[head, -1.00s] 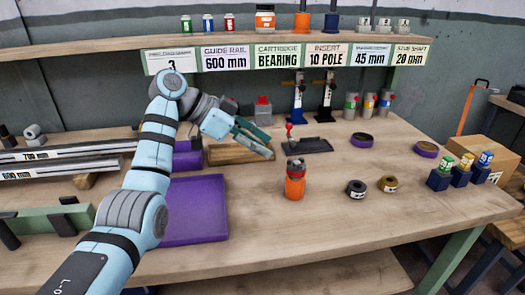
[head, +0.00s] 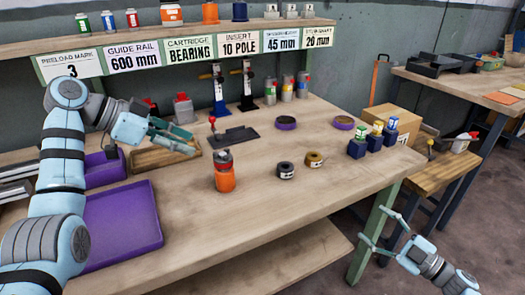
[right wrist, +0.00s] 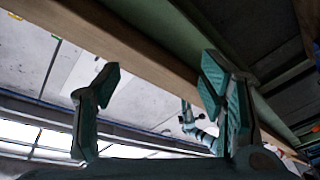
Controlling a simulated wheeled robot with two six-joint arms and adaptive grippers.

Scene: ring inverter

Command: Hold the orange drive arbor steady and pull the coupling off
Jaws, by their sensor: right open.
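The orange drive arbor (head: 225,179) stands upright on the workbench. A grey and red coupling (head: 223,159) sits on its top. My left gripper (head: 182,143) is above the wooden tray, to the left of and behind the arbor, apart from it; its fingers look spread with nothing between them. My right gripper (head: 382,228) is low at the right, beyond the bench's front edge, far from the arbor. It is open and empty, and its spread fingers also show in the right wrist view (right wrist: 160,100).
A black ring (head: 286,171) and a brass-coloured ring (head: 315,159) lie right of the arbor. A purple tray (head: 120,222) is at left, and a dark fixture (head: 234,136) stands behind. A green bench leg (head: 372,235) is beside my right gripper. The bench front is clear.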

